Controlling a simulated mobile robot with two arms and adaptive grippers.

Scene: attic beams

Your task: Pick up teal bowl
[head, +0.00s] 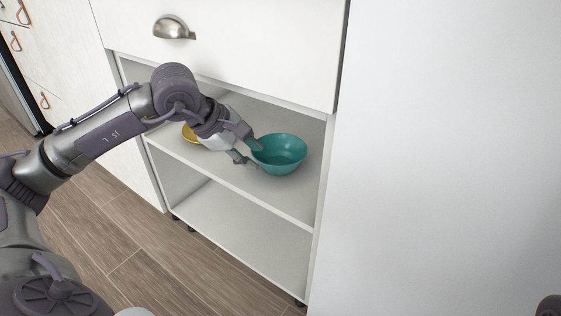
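The teal bowl (284,153) stands upright on the upper shelf (240,179) of an open white cabinet, near the shelf's right part. My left gripper (254,155) is at the bowl's left side. Its two fingers are spread, one at the left rim and one lower, just outside the bowl. I cannot tell whether the upper finger touches the rim. No gripper of my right arm shows; only a small dark part sits at the lower right corner.
A yellow object (189,133) is partly hidden behind my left wrist on the same shelf. A drawer (230,45) with a metal handle (173,28) is above. The lower shelf (236,232) looks empty. A white panel (440,160) stands to the right.

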